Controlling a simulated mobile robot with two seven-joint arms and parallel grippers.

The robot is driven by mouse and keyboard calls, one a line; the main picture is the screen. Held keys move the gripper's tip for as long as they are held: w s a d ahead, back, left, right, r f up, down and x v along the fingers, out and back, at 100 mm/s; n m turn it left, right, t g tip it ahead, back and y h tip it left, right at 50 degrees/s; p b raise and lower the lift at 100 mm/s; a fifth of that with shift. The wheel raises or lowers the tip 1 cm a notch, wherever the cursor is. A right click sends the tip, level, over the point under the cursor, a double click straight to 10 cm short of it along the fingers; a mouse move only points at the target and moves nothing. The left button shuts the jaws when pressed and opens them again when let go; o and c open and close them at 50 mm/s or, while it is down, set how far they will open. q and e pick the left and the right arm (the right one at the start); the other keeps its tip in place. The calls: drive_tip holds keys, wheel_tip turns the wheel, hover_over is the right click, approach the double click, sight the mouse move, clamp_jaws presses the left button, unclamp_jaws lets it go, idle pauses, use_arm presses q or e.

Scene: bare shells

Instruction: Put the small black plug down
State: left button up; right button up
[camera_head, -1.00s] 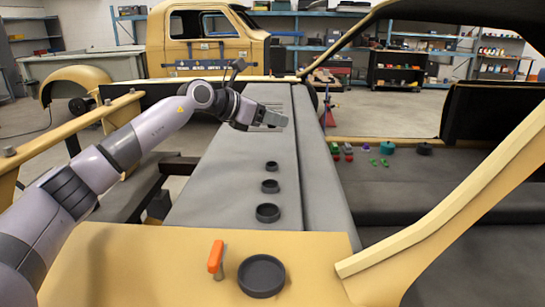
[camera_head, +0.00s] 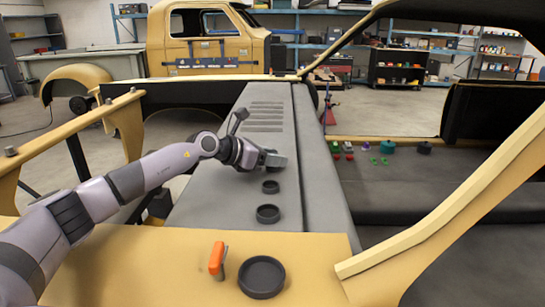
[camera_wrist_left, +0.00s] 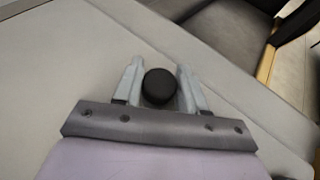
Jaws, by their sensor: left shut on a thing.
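The small black plug (camera_wrist_left: 159,87) is a round dark piece between the two fingers of my left gripper (camera_wrist_left: 160,83) in the wrist view. The gripper is shut on it. In the head view my left gripper (camera_head: 274,160) is low over the long grey panel (camera_head: 225,190), at the far end of a row of black round pieces, and it hides the plug there. I cannot tell whether the plug touches the panel. My right gripper is not in view.
Two black rings, a smaller one (camera_head: 271,187) and a larger one (camera_head: 267,214), sit nearer on the panel. A big black ring (camera_head: 261,277) and an orange-handled tool (camera_head: 217,258) are on the tan front surface. Small coloured pieces (camera_head: 373,160) lie at right.

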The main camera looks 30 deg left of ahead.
use_arm(q)
drive_tip(key=shift+f, duration=0.3)
drive_tip(key=o, duration=1)
drive_tip(key=shift+o, duration=0.2)
drive_tip(key=shift+r, duration=0.1)
drive_tip(key=shift+r, duration=0.25)
drive_tip(key=b+v, duration=0.2)
drive_tip(key=v, duration=0.8)
drive_tip(key=shift+s+a+b, duration=0.15)
drive_tip(key=shift+s+b, duration=0.1)
drive_tip(key=shift+b, duration=0.15)
drive_tip(key=shift+s+a+r, duration=0.2)
drive_tip(key=shift+s+r, duration=0.25)
drive_tip(key=shift+s, duration=0.15)
